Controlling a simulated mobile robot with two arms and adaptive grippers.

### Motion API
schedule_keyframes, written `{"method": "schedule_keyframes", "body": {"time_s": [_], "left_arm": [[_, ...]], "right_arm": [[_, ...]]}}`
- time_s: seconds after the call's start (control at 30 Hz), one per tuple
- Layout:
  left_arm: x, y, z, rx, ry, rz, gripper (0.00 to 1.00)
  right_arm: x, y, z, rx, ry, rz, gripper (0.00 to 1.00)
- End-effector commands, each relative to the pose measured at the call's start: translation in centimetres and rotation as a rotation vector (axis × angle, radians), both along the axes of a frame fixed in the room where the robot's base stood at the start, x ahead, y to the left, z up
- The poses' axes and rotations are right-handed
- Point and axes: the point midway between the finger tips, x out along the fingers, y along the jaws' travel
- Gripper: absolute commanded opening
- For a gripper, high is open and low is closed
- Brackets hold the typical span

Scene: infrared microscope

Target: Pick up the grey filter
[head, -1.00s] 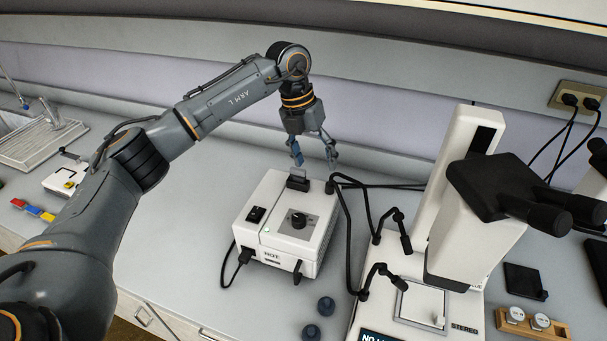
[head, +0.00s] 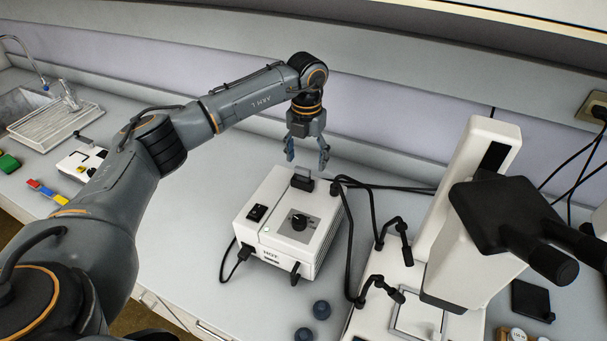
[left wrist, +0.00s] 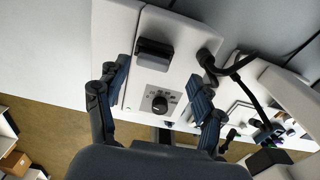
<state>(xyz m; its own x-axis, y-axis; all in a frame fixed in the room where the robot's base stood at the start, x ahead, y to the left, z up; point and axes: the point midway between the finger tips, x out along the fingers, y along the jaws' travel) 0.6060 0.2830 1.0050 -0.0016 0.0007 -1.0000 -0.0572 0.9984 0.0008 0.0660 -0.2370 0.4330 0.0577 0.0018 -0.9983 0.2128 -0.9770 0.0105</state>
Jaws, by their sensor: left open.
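The grey filter (head: 303,172) looks like a small grey plate standing upright in a black holder (head: 302,184) at the back of the white lamp box's top. In the left wrist view the filter (left wrist: 154,48) shows between and beyond the fingers, near the top. My left gripper (head: 307,162) is open and empty, pointing down above and just behind the filter in the head view. Its blue-padded fingers (left wrist: 158,78) are spread wide in the left wrist view, apart from the filter. My right gripper is not in view.
The white lamp box (head: 274,228) has a knob, a switch and black cables. Black light-guide arms (head: 398,236) and the microscope (head: 500,235) stand to its right. Two dark round knobs (head: 321,310) lie in front.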

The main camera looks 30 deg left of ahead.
Motion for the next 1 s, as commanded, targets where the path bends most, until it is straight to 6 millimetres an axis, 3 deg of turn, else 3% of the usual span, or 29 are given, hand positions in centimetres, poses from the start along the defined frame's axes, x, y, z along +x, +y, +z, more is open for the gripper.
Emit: {"method": "schedule_keyframes", "body": {"time_s": [0.27,0.4,0.63,0.67,0.87,1.0], "left_arm": [[-0.2,0.7,-3.6,0.000,0.006,0.000,0.68],[-0.1,0.8,-5.0,0.001,0.003,0.001,0.68],[-0.1,0.8,-5.2,0.001,0.001,0.000,0.68],[-0.1,0.8,-5.2,0.001,0.001,0.000,0.66],[-0.1,0.8,-5.2,0.001,0.001,0.000,0.25],[-0.1,0.8,-5.2,0.000,0.001,0.000,0.25]], "right_arm": [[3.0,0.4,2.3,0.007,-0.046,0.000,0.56],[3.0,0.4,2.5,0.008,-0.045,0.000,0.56],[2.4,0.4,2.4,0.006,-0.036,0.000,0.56],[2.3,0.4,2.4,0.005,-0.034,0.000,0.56],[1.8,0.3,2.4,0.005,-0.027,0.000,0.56],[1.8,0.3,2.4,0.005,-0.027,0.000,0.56]]}}
